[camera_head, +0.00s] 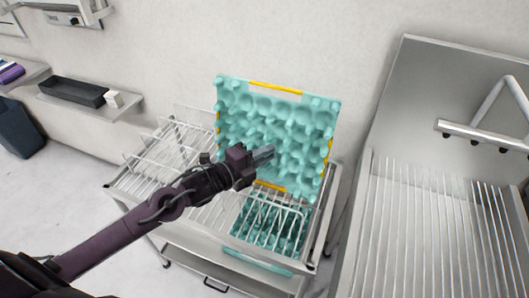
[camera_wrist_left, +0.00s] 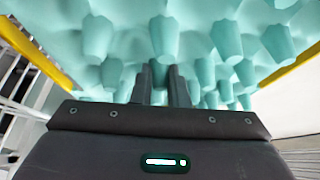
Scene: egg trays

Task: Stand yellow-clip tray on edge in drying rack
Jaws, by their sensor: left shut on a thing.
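The yellow-clip tray (camera_head: 318,118) is a teal, knobbly egg tray with yellow strips on its edges. It is nearly upright, its face toward me, at the right part of the wire drying rack (camera_head: 196,135). Its lower edge is close to the rack's wires; I cannot tell if it rests in a slot. My left gripper (camera_head: 264,154) is in front of the tray's middle, shut on one of its knobs. In the left wrist view, the gripper (camera_wrist_left: 162,72) has its fingertips among the teal knobs (camera_wrist_left: 222,38). My right gripper is not in view.
Another teal tray (camera_head: 258,218) lies low under the rack's wires. A steel counter with a ribbed surface (camera_head: 415,225) stands at the right. A wall shelf with a black bin (camera_head: 73,91) and a small white box (camera_head: 114,99) is at the left.

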